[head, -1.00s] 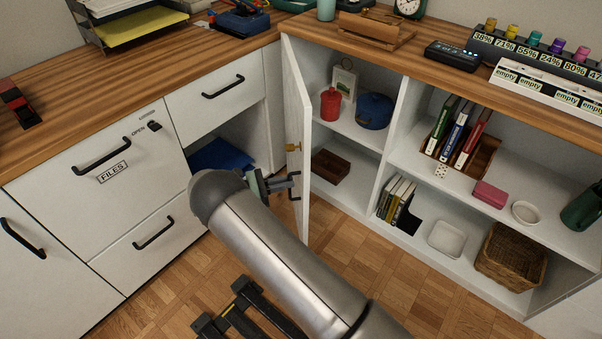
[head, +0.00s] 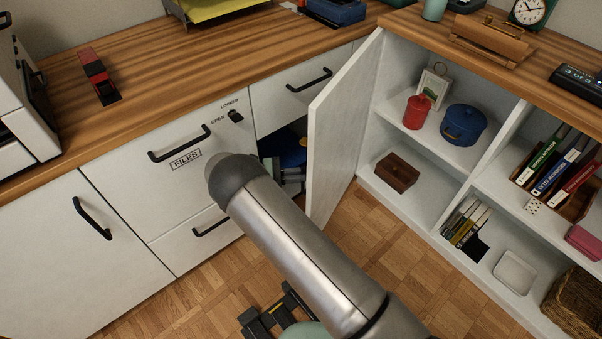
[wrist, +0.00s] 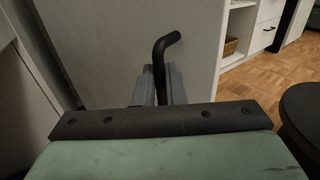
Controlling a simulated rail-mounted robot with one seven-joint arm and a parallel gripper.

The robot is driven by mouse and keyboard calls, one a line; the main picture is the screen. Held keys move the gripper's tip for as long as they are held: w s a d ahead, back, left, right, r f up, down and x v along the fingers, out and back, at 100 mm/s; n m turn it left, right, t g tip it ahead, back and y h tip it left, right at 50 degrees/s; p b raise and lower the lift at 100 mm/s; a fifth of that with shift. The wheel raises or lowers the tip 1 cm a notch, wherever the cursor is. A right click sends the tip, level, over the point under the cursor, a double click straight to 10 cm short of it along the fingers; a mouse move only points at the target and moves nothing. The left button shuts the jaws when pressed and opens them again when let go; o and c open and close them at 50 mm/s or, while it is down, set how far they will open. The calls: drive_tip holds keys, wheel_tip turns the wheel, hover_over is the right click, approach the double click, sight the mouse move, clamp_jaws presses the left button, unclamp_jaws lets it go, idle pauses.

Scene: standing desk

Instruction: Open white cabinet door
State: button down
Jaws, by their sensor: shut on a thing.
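The white cabinet door (head: 343,125) stands well open in the head view, swung out to the left from the shelves, with its inner face showing. In the wrist view the door's flat white face (wrist: 110,45) fills the area ahead of my gripper (wrist: 156,82). My gripper is shut on the door's black handle (wrist: 164,55), whose bent upper end sticks out above the fingers. In the head view my arm and the door mostly hide the gripper, and the handle is out of sight.
Left of the door are the files drawer (head: 185,160) and a drawer with a black handle (head: 310,80). The opened compartment holds a red canister (head: 417,112), a blue pot (head: 463,124) and a brown box (head: 397,173). Parquet floor (head: 375,250) lies clear before the shelves.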

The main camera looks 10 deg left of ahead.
drive_tip(key=shift+w+d+r, duration=0.15)
drive_tip(key=shift+w+d, duration=0.25)
drive_tip(key=shift+d, duration=0.05)
drive_tip(key=c, duration=1.5)
unclamp_jaws()
drive_tip(key=shift+s+a, duration=0.15)
drive_tip(key=shift+s, duration=0.05)
